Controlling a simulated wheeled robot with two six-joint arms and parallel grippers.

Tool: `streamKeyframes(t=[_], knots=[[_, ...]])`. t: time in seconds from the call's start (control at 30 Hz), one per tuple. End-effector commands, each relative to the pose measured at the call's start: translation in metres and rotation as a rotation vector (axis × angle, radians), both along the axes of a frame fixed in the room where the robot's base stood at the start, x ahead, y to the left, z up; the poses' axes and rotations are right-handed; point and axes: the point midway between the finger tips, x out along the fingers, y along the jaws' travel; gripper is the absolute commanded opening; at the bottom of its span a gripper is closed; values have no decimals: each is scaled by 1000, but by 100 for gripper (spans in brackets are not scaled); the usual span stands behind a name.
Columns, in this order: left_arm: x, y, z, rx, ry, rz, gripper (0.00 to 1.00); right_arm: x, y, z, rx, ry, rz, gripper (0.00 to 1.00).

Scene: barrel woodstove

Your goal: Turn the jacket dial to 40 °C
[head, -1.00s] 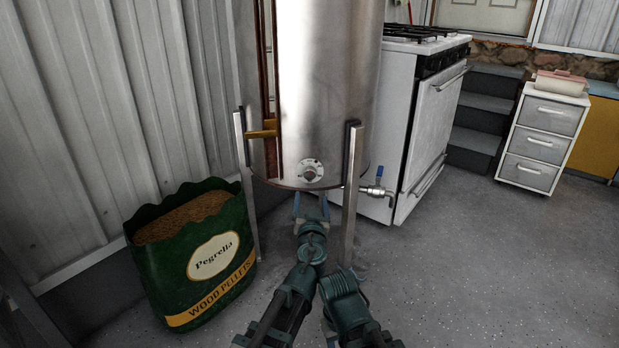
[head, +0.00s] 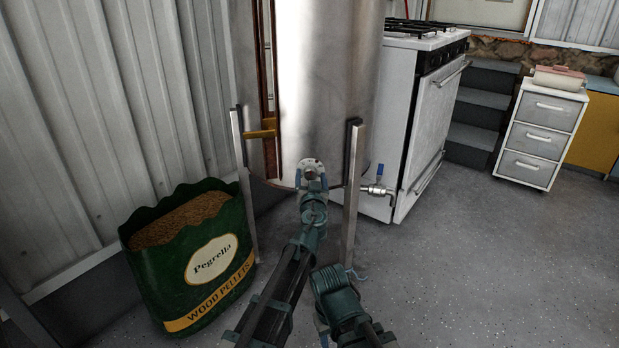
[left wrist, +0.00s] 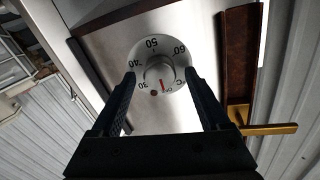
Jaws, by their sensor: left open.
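The jacket dial (head: 309,165) is a round white disc low on the front of the steel tank. In the left wrist view the dial (left wrist: 146,53) shows 30, 40, 50, 60 and °C around a grey knob (left wrist: 157,71). A red line on the knob points down in that view, between 30 and °C, away from 40. My left gripper (left wrist: 160,76) is open, its fingers on either side of the knob; I cannot tell whether they touch it. In the head view my left gripper (head: 311,180) covers the dial's lower part. My right gripper is mostly hidden behind its arm.
The steel tank (head: 325,90) stands on metal legs (head: 352,200), with a blue-handled valve (head: 378,188) at its lower right. A green pellet bag (head: 160,270) is at left. A white stove (head: 430,110) and drawer unit (head: 540,135) stand right. The right floor is clear.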

Motion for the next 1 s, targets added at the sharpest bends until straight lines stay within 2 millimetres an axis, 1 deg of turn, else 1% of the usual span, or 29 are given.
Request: streamKeyframes(t=[0.07,0.1,0.17,0.2,0.27,0.3,0.37,0.5,0.77,1.0], knots=[[0,0,0,0,0,0,79,0,0,0,0,0,0,50],[0,0,0,0,0,0,72,0,0,0,0,0,0,50],[0,0,0,0,0,0,61,0,0,0,0,0,0,50],[0,0,0,0,0,0,54,0,0,0,0,0,0,50],[0,0,0,0,0,0,43,0,0,0,0,0,0,50],[0,0,0,0,0,0,36,0,0,0,0,0,0,50],[0,0,0,0,0,0,25,0,0,0,0,0,0,50],[0,0,0,0,0,0,0,0,0,0,0,0,0,50],[0,0,0,21,1,0,0,0,0,0,0,0,0,50],[-1,0,0,145,5,0,0,0,0,0,0,0,0,50]])
